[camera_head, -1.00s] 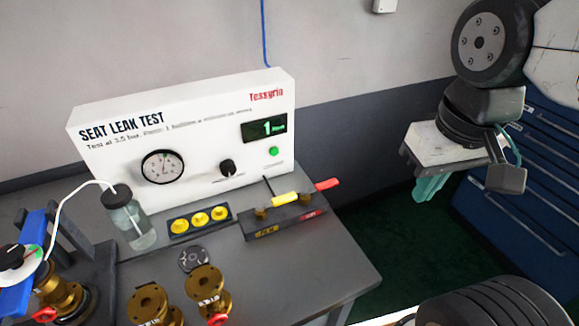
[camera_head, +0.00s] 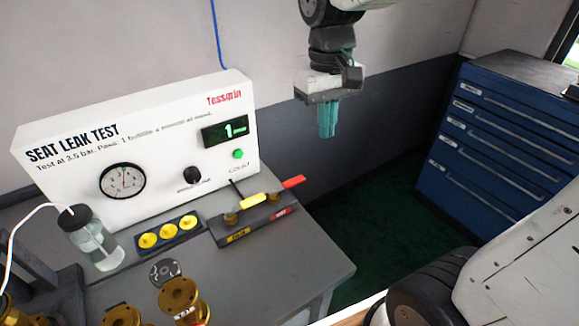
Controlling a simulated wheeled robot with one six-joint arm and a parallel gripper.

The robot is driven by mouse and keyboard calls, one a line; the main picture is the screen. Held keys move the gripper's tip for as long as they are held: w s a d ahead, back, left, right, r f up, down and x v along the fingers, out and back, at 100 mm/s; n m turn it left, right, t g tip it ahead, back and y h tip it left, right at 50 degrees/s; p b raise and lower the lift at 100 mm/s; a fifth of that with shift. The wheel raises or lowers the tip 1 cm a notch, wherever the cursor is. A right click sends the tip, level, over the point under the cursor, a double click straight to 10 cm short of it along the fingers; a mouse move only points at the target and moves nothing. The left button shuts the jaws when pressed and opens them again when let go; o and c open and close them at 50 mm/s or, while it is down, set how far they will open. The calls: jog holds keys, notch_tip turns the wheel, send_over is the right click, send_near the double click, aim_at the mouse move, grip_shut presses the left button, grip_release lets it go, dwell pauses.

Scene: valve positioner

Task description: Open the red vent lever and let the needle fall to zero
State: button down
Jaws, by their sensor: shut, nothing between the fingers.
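The red vent lever (camera_head: 293,182) sits at the right end of a dark valve block (camera_head: 256,227) on the grey bench, pointing up and right. A yellow lever (camera_head: 253,200) is beside it on the left, on the same block. The dial gauge (camera_head: 122,181) is on the white test panel; its needle appears to point roughly upward, too small to read. My gripper (camera_head: 327,120) hangs above and right of the red lever, teal fingers pointing down. It is shut, empty and clear of the levers.
The white panel (camera_head: 190,112) with a green display (camera_head: 225,132) stands behind the levers. A bottle (camera_head: 90,238), a yellow-capped tray (camera_head: 168,236) and brass fittings (camera_head: 178,297) occupy the left and front bench. A blue drawer cabinet (camera_head: 490,150) stands right; open floor lies between.

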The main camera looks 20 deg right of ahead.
jog(key=g, duration=0.1)
send_over(287, 185)
jog(key=d, duration=0.3)
notch_tip(287, 185, down, 5)
jog(key=w+a+f+n+g, duration=0.1)
jog(key=w+f, duration=0.5)
jog(key=shift+w, duration=0.35)
jog(key=shift+a, duration=0.1)
jog(key=x, duration=1)
